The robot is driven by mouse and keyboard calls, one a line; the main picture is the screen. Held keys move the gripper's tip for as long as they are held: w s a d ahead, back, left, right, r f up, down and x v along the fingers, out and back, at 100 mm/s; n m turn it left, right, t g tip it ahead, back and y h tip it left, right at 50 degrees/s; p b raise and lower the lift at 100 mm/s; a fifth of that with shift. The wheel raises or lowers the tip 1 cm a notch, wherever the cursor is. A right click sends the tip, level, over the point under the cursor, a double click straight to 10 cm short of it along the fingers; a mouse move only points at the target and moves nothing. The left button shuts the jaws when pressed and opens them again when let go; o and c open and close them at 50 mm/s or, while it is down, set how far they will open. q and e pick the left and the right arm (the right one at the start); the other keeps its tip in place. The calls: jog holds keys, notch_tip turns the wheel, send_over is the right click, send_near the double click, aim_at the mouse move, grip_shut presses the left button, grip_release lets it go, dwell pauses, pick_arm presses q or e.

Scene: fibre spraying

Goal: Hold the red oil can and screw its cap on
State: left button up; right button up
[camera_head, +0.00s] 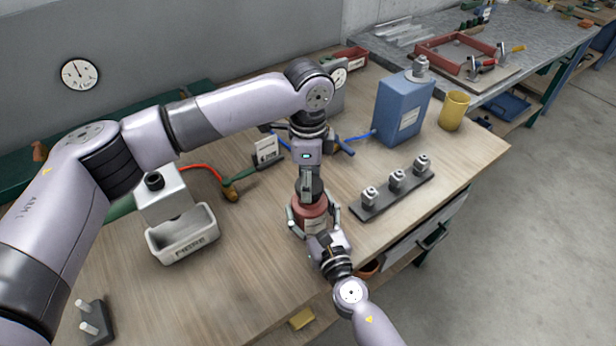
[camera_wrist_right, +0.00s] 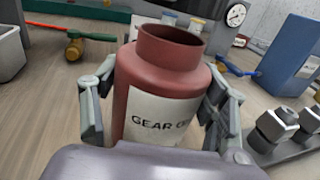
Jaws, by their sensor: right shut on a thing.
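The red oil can (camera_head: 310,216) stands upright near the table's front edge. In the right wrist view the can (camera_wrist_right: 160,78) has a "GEAR O..." label and an open, uncapped mouth. My right gripper (camera_head: 314,211) is shut on the can, a finger on each side of its body; both fingers also show in the right wrist view (camera_wrist_right: 163,80). My left gripper (camera_head: 310,188) points down just above the can's mouth in the head view. Its fingertips are small and partly merged with the can, so I cannot tell whether they hold a cap. I cannot make out a cap elsewhere.
A dark rack (camera_head: 393,196) with three metal pieces lies right of the can. A blue can (camera_head: 402,112) and a yellow cup (camera_head: 454,110) stand behind it. A white bin (camera_head: 184,240) is at left. A small yellow block (camera_head: 302,318) lies at the front edge.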

pick_arm(q)
jog(key=shift+f, duration=0.1)
jog(key=shift+f, duration=0.8)
jog(key=shift+f, duration=0.55)
